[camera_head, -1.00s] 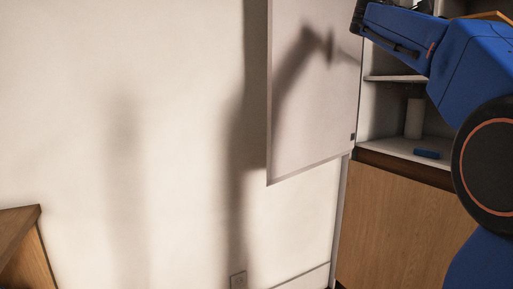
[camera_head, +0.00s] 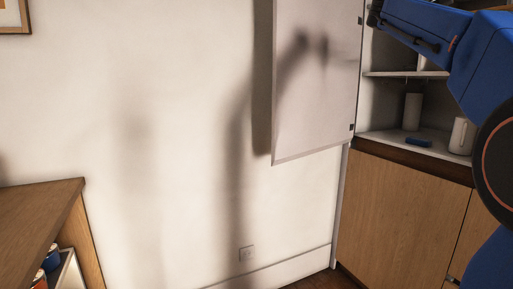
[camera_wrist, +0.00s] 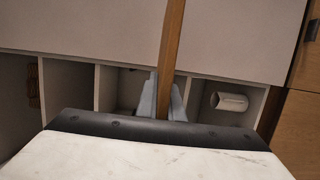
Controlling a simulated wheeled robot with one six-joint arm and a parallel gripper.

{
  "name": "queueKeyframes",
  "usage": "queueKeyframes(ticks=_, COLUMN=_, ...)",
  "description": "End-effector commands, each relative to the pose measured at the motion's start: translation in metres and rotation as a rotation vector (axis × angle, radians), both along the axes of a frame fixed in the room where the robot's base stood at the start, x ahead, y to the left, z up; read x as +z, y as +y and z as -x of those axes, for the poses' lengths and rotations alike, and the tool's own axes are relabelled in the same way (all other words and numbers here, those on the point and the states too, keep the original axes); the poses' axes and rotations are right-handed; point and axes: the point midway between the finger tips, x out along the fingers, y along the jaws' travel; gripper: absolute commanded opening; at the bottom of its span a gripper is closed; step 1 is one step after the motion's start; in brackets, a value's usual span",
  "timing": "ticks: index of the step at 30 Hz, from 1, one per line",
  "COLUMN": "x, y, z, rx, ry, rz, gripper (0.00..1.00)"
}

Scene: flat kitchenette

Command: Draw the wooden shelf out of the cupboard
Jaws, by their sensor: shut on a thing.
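The wooden shelf (camera_wrist: 173,35) shows in the wrist view as a narrow brown board seen edge-on, running up from between my fingers. My gripper (camera_wrist: 163,100) is shut on its near end, one grey finger on each side. The open cupboard (camera_head: 385,100) is at the right of the head view, with its white door (camera_head: 315,85) swung open to the left. The cupboard's compartments (camera_wrist: 70,88) lie beyond my fingers in the wrist view. In the head view my arm covers the upper right, and the gripper is out of sight there. How far the shelf is out is unclear.
A white cylinder (camera_head: 413,112), a blue item (camera_head: 417,142) and a white mug-like vessel (camera_head: 462,136) stand on the cupboard's lower white surface. Wooden doors (camera_head: 400,215) are below. A wooden unit (camera_head: 40,215) stands at lower left.

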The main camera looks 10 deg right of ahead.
Motion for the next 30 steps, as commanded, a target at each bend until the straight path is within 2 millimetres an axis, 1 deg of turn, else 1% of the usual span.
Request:
queueKeyframes(ticks=8, x=-0.025, y=0.01, z=-0.007, rx=0.034, ry=0.001, rz=0.001, gripper=0.0)
queueKeyframes(ticks=14, x=-0.052, y=0.021, z=-0.016, rx=0.072, ry=0.002, rz=0.0, gripper=0.0)
queueKeyframes(ticks=17, x=-0.071, y=0.029, z=-0.021, rx=0.098, ry=0.003, rz=0.0, gripper=0.0)
queueKeyframes(ticks=20, x=-0.097, y=0.039, z=-0.029, rx=0.134, ry=0.004, rz=0.0, gripper=0.0)
queueKeyframes(ticks=23, x=-0.131, y=0.053, z=-0.04, rx=0.182, ry=0.006, rz=-0.001, gripper=0.0)
queueKeyframes(ticks=24, x=-0.148, y=0.059, z=-0.045, rx=0.203, ry=0.007, rz=-0.001, gripper=0.0)
queueKeyframes(ticks=26, x=-0.173, y=0.069, z=-0.053, rx=0.238, ry=0.007, rz=-0.001, gripper=0.0)
queueKeyframes(ticks=27, x=-0.19, y=0.076, z=-0.058, rx=0.261, ry=0.008, rz=-0.001, gripper=0.0)
queueKeyframes(ticks=29, x=-0.215, y=0.086, z=-0.065, rx=0.296, ry=0.007, rz=-0.002, gripper=0.0)
queueKeyframes(ticks=30, x=-0.232, y=0.093, z=-0.071, rx=0.319, ry=0.008, rz=-0.001, gripper=0.0)
